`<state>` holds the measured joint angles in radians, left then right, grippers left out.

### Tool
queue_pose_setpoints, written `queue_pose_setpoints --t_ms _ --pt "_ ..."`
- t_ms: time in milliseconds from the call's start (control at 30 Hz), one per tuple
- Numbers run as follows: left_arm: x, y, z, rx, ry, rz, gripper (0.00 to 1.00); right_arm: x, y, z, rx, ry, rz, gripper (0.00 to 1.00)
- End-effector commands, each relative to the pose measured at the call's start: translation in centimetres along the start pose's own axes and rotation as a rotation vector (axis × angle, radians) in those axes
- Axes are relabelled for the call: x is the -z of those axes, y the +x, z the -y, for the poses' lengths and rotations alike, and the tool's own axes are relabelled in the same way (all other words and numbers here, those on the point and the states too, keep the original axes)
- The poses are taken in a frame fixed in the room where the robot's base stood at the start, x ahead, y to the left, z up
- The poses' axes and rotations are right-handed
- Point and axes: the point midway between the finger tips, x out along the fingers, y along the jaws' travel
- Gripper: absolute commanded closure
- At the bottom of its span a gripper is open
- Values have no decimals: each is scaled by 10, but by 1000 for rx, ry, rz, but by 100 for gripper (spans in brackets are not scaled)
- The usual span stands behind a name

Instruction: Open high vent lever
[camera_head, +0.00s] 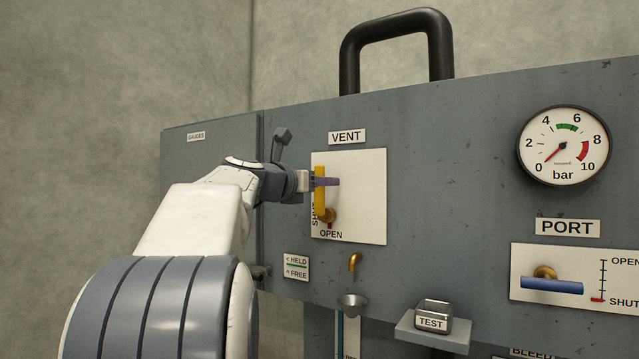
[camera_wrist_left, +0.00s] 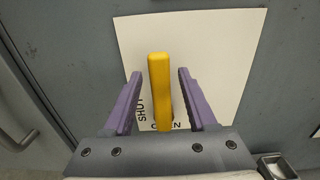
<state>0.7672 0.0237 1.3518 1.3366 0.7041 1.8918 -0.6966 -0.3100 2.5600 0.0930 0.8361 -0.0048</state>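The vent lever is a yellow bar (camera_head: 320,195) on a white plate under the VENT label (camera_head: 347,136). It stands upright above a brass pivot (camera_head: 330,215). The word SHUT is beside it and OPEN (camera_head: 331,234) is below. My left gripper (camera_head: 325,181) is at the lever. In the left wrist view, the purple fingers (camera_wrist_left: 160,76) are apart, one on each side of the yellow lever (camera_wrist_left: 160,85), with a visible gap on both sides. My right gripper is not in view.
A pressure gauge (camera_head: 563,146) and a blue PORT lever (camera_head: 551,286) are to the right. Below the vent plate are a brass spout (camera_head: 355,261), a funnel (camera_head: 352,303) and a TEST tray (camera_head: 433,318). A HELD/FREE label (camera_head: 296,267) is at the lower left.

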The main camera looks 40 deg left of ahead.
Motion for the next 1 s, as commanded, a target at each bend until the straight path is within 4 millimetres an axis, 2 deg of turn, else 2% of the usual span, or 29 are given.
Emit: queue_pose_setpoints --t_ms 167,400,600,800,1000 --pt "2 -10 -1 -3 3 2 43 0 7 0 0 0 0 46" --pt "4 -56 -1 -6 4 2 43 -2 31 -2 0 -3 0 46" --pt "3 -90 -1 -5 2 2 43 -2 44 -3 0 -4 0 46" --pt "1 -104 0 -1 0 0 43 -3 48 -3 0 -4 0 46" --pt "0 -105 1 0 0 0 43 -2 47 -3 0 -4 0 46"
